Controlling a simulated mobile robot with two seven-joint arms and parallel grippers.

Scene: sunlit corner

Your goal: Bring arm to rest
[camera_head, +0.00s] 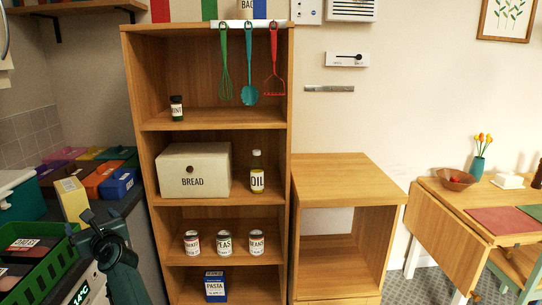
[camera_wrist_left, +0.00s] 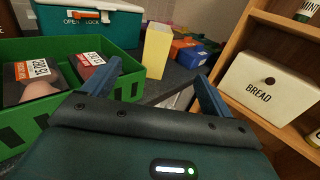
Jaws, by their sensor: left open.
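My left gripper (camera_head: 94,226) is dark and stands at the lower left of the head view, in front of the dark counter beside the shelf. In the left wrist view its two blue fingers (camera_wrist_left: 157,85) are spread wide with nothing between them. The green crate (camera_wrist_left: 22,128) lies left of the fingers, and the bread box (camera_wrist_left: 268,88) stands on the shelf to their right. My right gripper is in neither view.
The wooden shelf (camera_head: 207,124) holds cans (camera_head: 224,244), an oil bottle (camera_head: 257,180) and hanging utensils. A yellow carton (camera_head: 72,199), a teal cooler (camera_wrist_left: 88,25) and coloured boxes (camera_head: 103,178) crowd the counter. A low wooden cabinet (camera_head: 345,178) and a table (camera_head: 450,207) stand right.

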